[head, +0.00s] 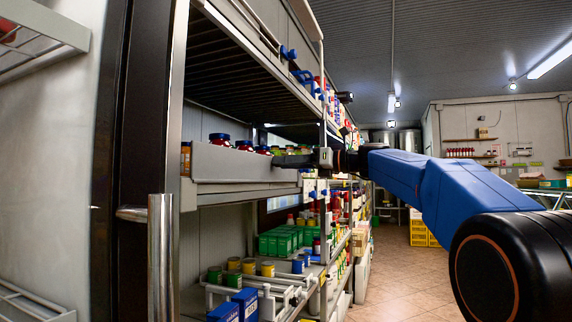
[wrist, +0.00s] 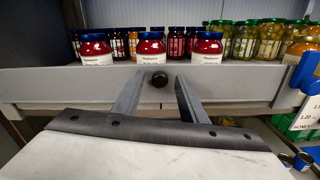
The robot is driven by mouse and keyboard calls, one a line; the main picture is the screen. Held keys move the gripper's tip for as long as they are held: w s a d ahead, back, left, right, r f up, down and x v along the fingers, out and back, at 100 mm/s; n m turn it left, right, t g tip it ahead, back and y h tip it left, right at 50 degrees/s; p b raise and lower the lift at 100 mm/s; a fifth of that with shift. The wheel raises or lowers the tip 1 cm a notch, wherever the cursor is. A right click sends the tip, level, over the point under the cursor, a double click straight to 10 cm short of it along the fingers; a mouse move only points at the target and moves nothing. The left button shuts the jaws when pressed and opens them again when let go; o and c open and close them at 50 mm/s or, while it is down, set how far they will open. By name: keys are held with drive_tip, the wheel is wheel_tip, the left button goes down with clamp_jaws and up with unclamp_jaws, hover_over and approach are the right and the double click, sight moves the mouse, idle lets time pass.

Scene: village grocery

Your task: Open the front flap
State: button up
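The front flap (wrist: 60,88) is a long grey panel along the front of a shelf of jars, and it stands upright. A round black knob (wrist: 159,79) sits on its face. The flap also shows in the head view (head: 230,168), left of my gripper (head: 292,160). In the wrist view my gripper (wrist: 157,84) is open, its two grey fingers apart with the knob between their tips. I see gaps on both sides of the knob, so the fingers do not appear to grip it. The knob is hidden in the head view.
Jars with blue lids (wrist: 151,46) stand just behind the flap, with green jars (wrist: 243,40) to the right. A metal handle (head: 160,255) stands out at the near left. The tiled aisle (head: 390,270) at right is clear.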

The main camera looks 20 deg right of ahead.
drive_tip(key=shift+w+a, duration=0.1)
clamp_jaws()
